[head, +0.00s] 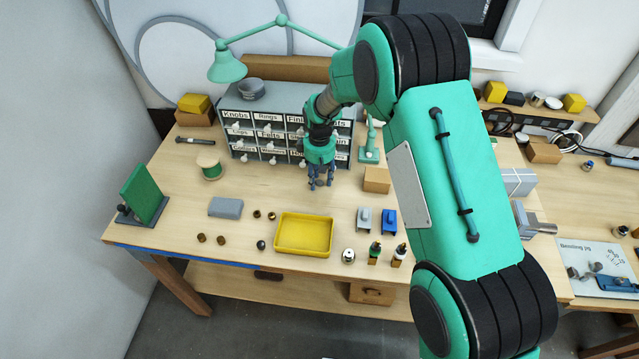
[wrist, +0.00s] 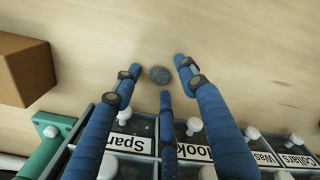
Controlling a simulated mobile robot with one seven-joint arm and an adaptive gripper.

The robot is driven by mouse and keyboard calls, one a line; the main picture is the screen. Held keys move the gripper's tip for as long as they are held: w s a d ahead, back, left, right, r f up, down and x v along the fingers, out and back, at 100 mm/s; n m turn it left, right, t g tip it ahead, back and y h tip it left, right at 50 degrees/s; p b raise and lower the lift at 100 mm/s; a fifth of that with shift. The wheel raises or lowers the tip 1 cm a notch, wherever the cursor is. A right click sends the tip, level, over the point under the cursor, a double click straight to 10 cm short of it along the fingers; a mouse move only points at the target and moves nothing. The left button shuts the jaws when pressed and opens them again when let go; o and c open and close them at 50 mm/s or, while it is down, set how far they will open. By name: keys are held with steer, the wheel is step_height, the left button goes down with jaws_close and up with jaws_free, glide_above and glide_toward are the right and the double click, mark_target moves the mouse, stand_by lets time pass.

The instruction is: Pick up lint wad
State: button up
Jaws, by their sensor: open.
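The lint wad (wrist: 159,75) is a small, dark grey, roundish lump on the wooden bench top in the wrist view. My gripper (wrist: 157,66) has blue fingers spread around it, two on its sides and one just below it in the picture. The fingers look apart from the wad; their exact height above the bench is hard to tell. In the head view my gripper (head: 321,184) points down at the bench in front of the drawer cabinet. I cannot make out the wad there.
The labelled drawer cabinet (head: 262,128) with white knobs stands close behind my gripper. A cardboard box (head: 377,180) and the green lamp base (head: 369,155) are to its right. A yellow tray (head: 304,234) lies nearer the front edge.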

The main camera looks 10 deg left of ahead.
mark_target(319, 182)
steer(key=c, duration=0.7)
steer(key=shift+c, duration=0.2)
step_height(319, 182, up, 10)
steer(key=shift+p, duration=0.3)
stand_by(0.5)
